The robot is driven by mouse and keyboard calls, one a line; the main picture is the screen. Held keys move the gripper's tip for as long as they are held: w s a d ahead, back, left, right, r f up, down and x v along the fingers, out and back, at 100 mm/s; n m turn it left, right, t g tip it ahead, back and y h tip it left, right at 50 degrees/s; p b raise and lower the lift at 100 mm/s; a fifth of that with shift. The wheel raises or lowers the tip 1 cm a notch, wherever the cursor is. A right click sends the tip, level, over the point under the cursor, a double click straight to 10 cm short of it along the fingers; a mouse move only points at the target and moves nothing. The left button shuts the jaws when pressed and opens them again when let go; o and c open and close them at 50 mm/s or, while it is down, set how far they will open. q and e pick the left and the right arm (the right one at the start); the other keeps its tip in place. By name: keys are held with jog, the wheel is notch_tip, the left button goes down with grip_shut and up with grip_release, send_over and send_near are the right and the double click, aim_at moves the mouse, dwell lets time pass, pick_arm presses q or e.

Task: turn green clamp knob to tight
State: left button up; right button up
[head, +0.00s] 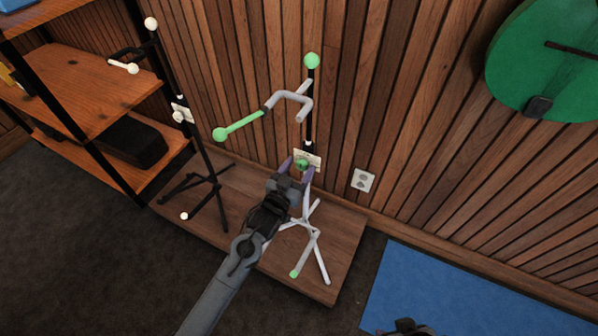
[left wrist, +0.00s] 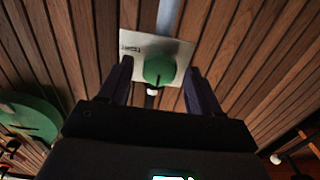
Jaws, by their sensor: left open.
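The green clamp knob (head: 302,164) sits on a pale card (head: 314,155) on the upright of a stand (head: 309,124) with green tips. In the left wrist view the round knob (left wrist: 159,69) has a dark mark at its lower edge; the print on the card (left wrist: 133,43) is too small to read. My left gripper (head: 297,168) is open, its purple-grey fingers one on each side of the knob. In the left wrist view, gaps show between the knob and both fingers (left wrist: 158,75). A dark piece at the bottom edge, possibly my right gripper (head: 405,328), is mostly cut off.
A second, black stand (head: 202,148) with white tips stands to the left on the same wooden platform (head: 335,255). Shelves (head: 75,80) are at far left. A wall outlet (head: 362,180), a green round instrument body (head: 540,70) and a blue mat (head: 450,295) are to the right.

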jog(key=shift+d+f, duration=0.15)
jog(key=shift+d, duration=0.05)
